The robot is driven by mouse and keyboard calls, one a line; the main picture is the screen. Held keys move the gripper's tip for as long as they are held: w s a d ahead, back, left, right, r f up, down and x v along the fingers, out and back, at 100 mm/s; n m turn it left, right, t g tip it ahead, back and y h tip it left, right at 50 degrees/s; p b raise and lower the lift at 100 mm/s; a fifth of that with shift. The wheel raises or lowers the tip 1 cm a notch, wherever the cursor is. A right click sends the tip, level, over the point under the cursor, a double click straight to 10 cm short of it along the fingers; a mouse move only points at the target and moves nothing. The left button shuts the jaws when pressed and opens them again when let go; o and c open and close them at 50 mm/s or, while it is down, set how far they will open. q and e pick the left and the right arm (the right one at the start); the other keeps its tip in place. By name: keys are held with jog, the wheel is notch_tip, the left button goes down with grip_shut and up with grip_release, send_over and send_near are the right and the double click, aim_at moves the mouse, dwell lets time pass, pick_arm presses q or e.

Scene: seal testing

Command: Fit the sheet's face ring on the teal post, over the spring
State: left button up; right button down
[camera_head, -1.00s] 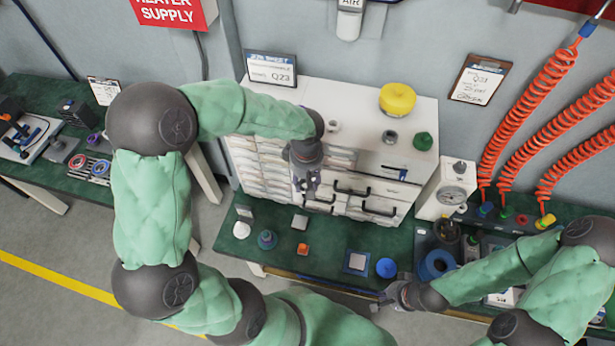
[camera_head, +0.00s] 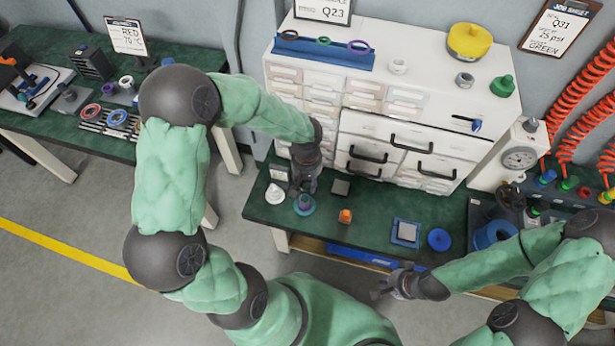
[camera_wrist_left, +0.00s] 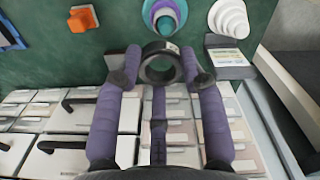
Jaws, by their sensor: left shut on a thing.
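The teal post (camera_head: 304,207) stands on the green bench, on a wide teal base with a purple part at its middle. It also shows at the top of the left wrist view (camera_wrist_left: 166,12), partly cut off. My left gripper (camera_head: 304,186) is close to the post, on its drawer side. In the left wrist view my left gripper (camera_wrist_left: 160,70) is shut on a dark ring (camera_wrist_left: 160,49), held apart from the post. I cannot make out the spring. My right gripper (camera_head: 388,290) is at the bench's front edge; its finger opening is unclear. A sheet marked Q23 (camera_head: 323,10) stands on the cabinet.
A white stepped cone (camera_head: 274,194) stands left of the post. An orange block (camera_head: 345,216), a grey plate on a blue pad (camera_head: 405,232) and a blue disc (camera_head: 439,239) lie to the right. The drawer cabinet (camera_head: 430,130) rises behind. A blue rack (camera_head: 330,58) holds rings.

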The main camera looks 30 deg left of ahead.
aim_at(305, 196)
pick_arm(q)
jog(key=shift+s+a+f+b, duration=0.15)
jog(key=shift+a+f, duration=0.05)
jog(key=shift+f, duration=0.2)
jog(key=shift+s+a+f+b, duration=0.15)
jog(key=shift+f, duration=0.2)
jog(key=shift+f+b, duration=1.65)
jog(key=shift+f, duration=0.35)
jog(key=shift+f+b, duration=1.1)
jog(key=shift+f, duration=0.1)
jog(key=o, duration=1.1)
jog(key=shift+c, duration=0.2)
notch_tip(305, 196, up, 7)
jog(key=p, duration=0.5)
jog(key=shift+r, duration=0.1)
